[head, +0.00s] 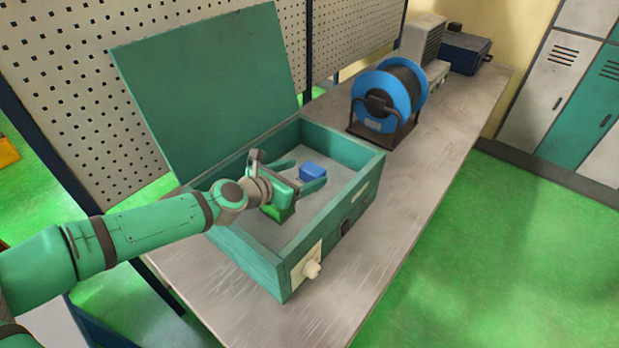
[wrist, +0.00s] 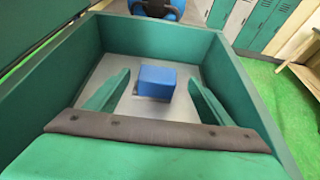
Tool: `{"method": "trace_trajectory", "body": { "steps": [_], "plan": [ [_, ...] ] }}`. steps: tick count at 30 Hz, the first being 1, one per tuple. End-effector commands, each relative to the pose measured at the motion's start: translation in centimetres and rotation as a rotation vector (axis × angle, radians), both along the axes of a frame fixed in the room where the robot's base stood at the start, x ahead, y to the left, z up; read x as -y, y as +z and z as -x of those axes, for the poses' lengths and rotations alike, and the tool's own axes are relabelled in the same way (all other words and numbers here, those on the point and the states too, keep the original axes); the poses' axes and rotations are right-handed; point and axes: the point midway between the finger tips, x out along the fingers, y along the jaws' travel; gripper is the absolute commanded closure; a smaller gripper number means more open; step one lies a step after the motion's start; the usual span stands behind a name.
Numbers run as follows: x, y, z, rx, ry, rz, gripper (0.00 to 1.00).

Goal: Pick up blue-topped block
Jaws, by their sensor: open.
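The blue-topped block (head: 312,171) sits on the grey floor of an open green box (head: 282,262). The fingers are apart and empty, one on each side of the line to the block. Clear space shows between each finger and the block in the wrist view. The block's lower part is mostly hidden there.
The box's walls surround my gripper, and its green lid (head: 212,88) stands open at the back left. A blue cable reel (head: 416,88) stands just beyond the box on the grey workbench (head: 437,170). A perforated panel (head: 90,110) rises behind the bench.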

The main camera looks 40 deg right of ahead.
Motion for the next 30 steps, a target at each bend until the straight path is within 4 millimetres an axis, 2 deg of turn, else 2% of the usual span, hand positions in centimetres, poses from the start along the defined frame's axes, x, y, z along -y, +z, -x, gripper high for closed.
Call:
{"method": "trace_trajectory", "body": {
  "steps": [6, 15, 16, 17, 22, 30],
  "plan": [
    [2.5, -1.1, -0.8, -0.002, -0.001, 0.0, 0.25],
    [2.9, -1.3, -1.0, -0.001, -0.001, 0.0, 0.25],
    [2.9, -1.3, -1.0, -0.001, -0.001, 0.0, 0.27],
    [2.9, -1.3, -1.0, -0.001, -0.001, 0.0, 0.35],
    [2.9, -1.3, -1.0, -0.002, 0.0, 0.001, 0.75],
    [2.9, -1.2, -1.0, -0.001, 0.0, 0.001, 0.77]
  ]
}}
